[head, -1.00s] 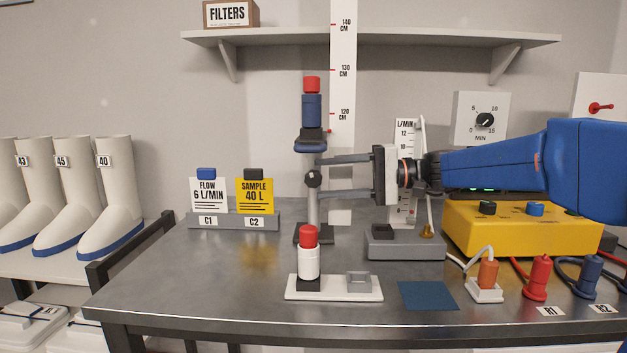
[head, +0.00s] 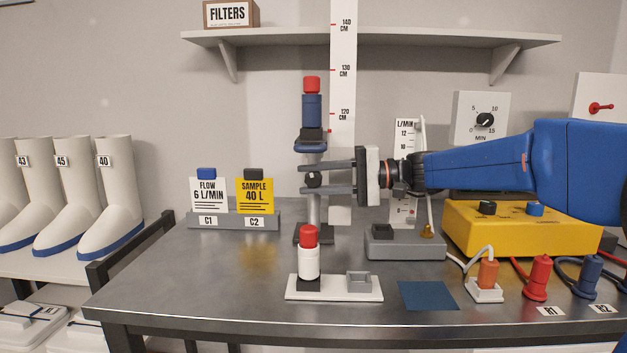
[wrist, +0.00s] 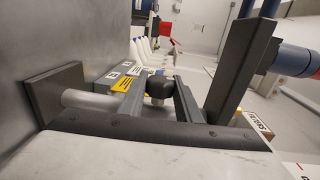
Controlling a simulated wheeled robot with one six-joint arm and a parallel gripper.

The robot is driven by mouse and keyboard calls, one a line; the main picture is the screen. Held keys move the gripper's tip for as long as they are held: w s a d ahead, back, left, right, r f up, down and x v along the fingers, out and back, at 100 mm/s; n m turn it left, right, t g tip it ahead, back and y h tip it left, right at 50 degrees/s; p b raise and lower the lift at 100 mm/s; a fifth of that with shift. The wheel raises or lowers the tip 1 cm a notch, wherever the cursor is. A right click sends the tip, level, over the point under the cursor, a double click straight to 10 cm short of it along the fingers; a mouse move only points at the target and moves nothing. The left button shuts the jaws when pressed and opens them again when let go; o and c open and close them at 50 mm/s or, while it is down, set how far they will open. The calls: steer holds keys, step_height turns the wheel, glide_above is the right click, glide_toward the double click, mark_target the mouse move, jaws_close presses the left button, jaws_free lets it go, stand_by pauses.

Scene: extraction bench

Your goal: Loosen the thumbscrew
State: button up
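The thumbscrew is a black round knob (head: 313,180) on the upright metal post of the stand, below the blue holder with the red-capped cylinder (head: 312,108). It also shows in the wrist view (wrist: 157,86). My gripper (head: 306,179) reaches in from the right, with one finger above the knob and one below. The faces touching the knob are hidden.
A red-and-white cylinder (head: 308,260) stands on a white base in front of the post. A grey block with a flow tube (head: 405,246) and a yellow box (head: 530,228) are at the right. Cards (head: 209,194) stand at the left. The bench's left front is clear.

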steer(key=shift+h, duration=3)
steer(key=o, duration=1.1)
steer(key=shift+c, duration=0.2)
